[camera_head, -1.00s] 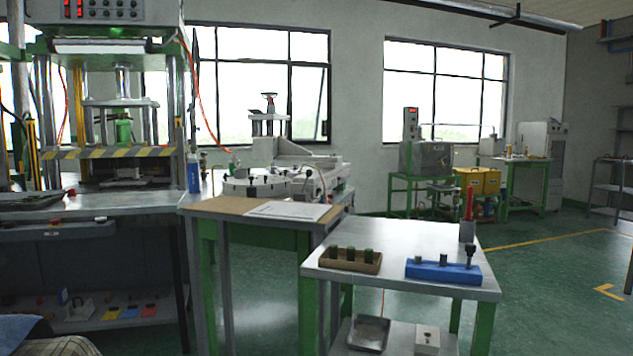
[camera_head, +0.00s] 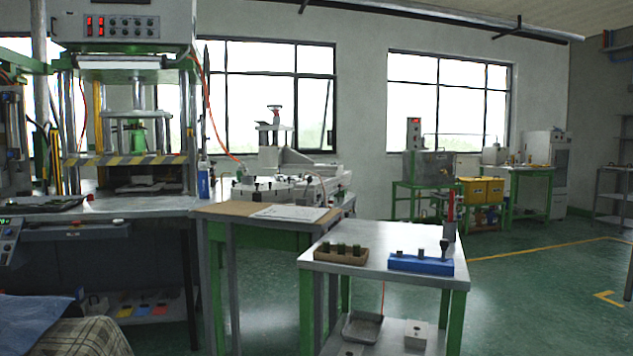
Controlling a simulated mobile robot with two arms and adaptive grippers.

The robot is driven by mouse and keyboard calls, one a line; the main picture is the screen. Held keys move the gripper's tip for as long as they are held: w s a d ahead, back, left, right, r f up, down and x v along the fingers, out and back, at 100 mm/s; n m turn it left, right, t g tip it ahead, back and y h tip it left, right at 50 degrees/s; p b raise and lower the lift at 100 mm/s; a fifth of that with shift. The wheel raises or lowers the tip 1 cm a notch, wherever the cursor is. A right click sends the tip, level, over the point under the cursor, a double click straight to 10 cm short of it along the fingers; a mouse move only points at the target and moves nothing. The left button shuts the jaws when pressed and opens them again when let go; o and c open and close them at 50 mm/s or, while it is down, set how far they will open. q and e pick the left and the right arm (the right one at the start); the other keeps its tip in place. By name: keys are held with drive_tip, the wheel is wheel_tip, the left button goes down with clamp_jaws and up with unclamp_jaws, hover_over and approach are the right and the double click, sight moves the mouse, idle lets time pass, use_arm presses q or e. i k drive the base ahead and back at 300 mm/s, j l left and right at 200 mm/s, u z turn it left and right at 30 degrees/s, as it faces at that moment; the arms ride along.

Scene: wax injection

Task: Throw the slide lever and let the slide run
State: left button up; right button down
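A press (camera_head: 128,65) with a wide head and a display panel of red digits (camera_head: 95,26) stands at the left. A yellow-and-black striped bar (camera_head: 125,160) crosses its front. An upright red handle (camera_head: 451,207) on a grey mount (camera_head: 448,240) stands at the right end of a small metal-topped table (camera_head: 380,240). I cannot tell whether it is the slide lever. Neither of my grippers is in view.
The small table holds a brown block (camera_head: 340,254) with dark pieces and a blue block (camera_head: 420,264) with pegs. Papers (camera_head: 290,213) lie on the bench (camera_head: 225,209). Green floor (camera_head: 540,290) is clear at the right.

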sight(310, 179)
drive_tip(key=i+j+u, duration=0.1)
drive_tip(key=i, duration=1)
